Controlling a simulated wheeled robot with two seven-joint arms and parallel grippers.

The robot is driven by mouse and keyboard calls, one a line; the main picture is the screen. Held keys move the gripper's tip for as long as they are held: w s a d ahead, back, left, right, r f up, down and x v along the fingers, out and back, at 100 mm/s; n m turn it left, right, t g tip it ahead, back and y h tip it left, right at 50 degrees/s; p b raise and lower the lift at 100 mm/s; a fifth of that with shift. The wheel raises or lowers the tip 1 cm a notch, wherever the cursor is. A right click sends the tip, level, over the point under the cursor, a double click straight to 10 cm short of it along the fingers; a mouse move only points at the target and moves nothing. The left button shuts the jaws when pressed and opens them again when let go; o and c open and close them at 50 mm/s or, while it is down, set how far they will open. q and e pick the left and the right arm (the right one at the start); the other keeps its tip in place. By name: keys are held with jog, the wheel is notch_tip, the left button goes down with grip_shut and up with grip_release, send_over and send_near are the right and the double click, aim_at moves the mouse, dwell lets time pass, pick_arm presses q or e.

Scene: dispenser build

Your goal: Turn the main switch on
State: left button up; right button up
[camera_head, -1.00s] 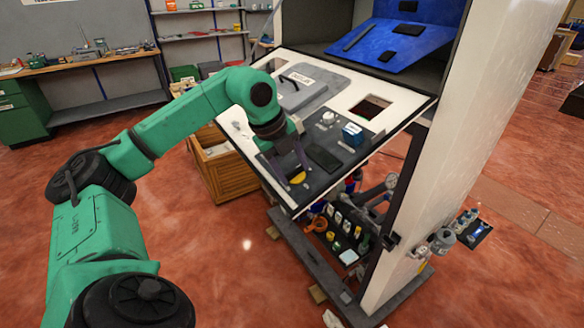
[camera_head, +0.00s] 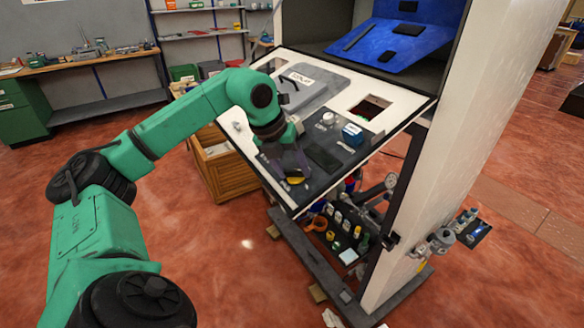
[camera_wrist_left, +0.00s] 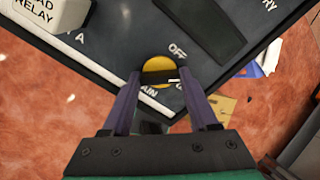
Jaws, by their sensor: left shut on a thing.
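The main switch (camera_wrist_left: 158,72) is a round yellow knob on the dark panel, with "OFF" printed above right of it and a partly hidden "MAIN" label below. It also shows in the head view as a small yellow spot (camera_head: 295,181) near the panel's lower edge. A short white mark lies at the knob's lower right in the wrist view. My left gripper (camera_wrist_left: 160,92) is shut on the knob, with one finger on each side; it also shows in the head view (camera_head: 292,177). My right gripper is not in view.
The sloping panel (camera_head: 268,171) carries a black rectangular piece (camera_head: 323,157), a white round part (camera_head: 327,119) and a blue box (camera_head: 352,134). A white relay block (camera_wrist_left: 55,12) is at the wrist view's upper left. A wooden crate (camera_head: 230,178) stands left below.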

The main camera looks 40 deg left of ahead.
pick_arm(q)
jog(key=m, duration=0.4)
jog(key=shift+r, duration=0.1)
jog(key=m, duration=0.4)
jog(key=shift+m, duration=0.3)
dwell(0.3)
jog(key=o, duration=1.4)
jog(key=p+v, duration=0.2)
jog(key=v, duration=1.2)
jog(key=shift+s+a+r+p, duration=0.1)
jog(key=shift+r+p, duration=0.1)
jog(key=shift+p, duration=0.15)
